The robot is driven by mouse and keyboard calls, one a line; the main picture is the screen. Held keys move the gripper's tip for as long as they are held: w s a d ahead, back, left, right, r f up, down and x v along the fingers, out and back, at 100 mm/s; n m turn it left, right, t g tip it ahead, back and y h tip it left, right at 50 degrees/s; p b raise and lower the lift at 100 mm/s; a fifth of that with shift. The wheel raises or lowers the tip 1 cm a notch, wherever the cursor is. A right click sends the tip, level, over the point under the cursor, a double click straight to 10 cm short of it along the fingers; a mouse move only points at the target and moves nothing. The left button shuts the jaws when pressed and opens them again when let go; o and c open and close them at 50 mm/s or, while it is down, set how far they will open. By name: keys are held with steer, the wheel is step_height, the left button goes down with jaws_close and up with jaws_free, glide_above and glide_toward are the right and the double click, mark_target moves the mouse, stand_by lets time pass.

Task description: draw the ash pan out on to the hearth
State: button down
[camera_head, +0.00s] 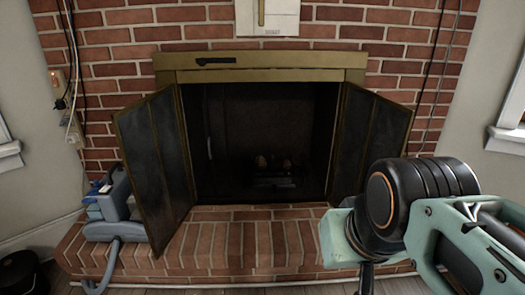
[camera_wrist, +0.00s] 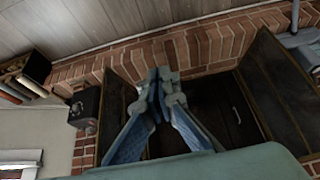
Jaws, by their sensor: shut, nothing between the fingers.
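The fireplace (camera_head: 262,120) stands open, with its left door (camera_head: 150,155) and right door (camera_head: 372,140) swung outward. A dark grate (camera_head: 272,181) with pale lumps sits low inside. I cannot pick out the ash pan in the dark there. The brick hearth (camera_head: 235,243) is bare in front of the opening; it also shows in the wrist view (camera_wrist: 205,45). My gripper (camera_wrist: 158,76) is shut and empty in the wrist view, its fingertips seen over the hearth and the opening. In the head view my arm covers the hearth's right side, and the fingertips are not visible.
A blue-grey appliance (camera_head: 118,205) with a hose stands at the hearth's left end. A black box (camera_wrist: 85,107) and a shelf of books (camera_wrist: 22,78) show at the left of the wrist view. The open doors flank the opening. The middle of the hearth is clear.

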step_height(320, 180, up, 3)
steer(key=p, duration=0.3)
steer(key=c, duration=2.7)
jaws_free()
